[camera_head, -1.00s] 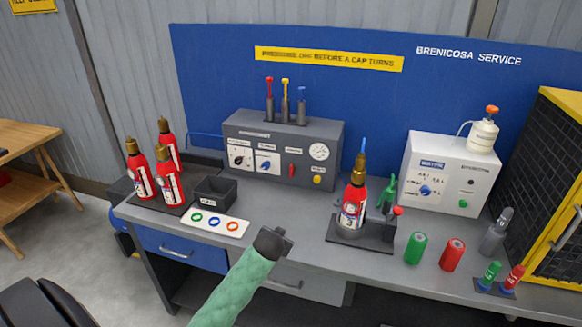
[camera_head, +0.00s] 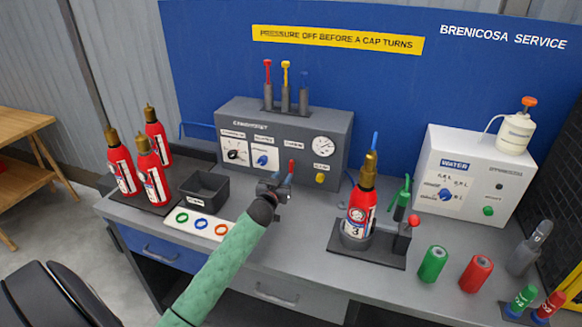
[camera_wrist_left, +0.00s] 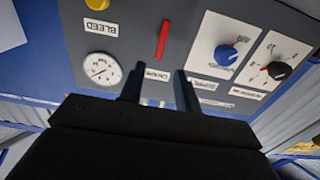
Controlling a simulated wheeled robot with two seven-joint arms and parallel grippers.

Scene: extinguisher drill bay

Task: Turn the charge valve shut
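The charge valve (camera_head: 291,166) is a small red lever on the front of the grey console (camera_head: 338,174). In the left wrist view the red lever (camera_wrist_left: 163,40) stands straight out along the panel beside the CHARGE label (camera_wrist_left: 157,75). My left gripper (camera_head: 276,190) is just in front of the console, below the lever. In the wrist view its two dark fingers (camera_wrist_left: 159,82) are apart with nothing held between them. The lever lies beyond the fingertips, roughly in line with the gap; I see no contact. My right gripper is not in view.
A gauge (camera_head: 323,147), a yellow BLEED knob (camera_head: 320,178) and a blue knob (camera_head: 262,160) share the panel. A black bin (camera_head: 205,188) and a ring tray (camera_head: 199,224) stand left of my gripper. A red extinguisher (camera_head: 361,212) stands in a holder at right.

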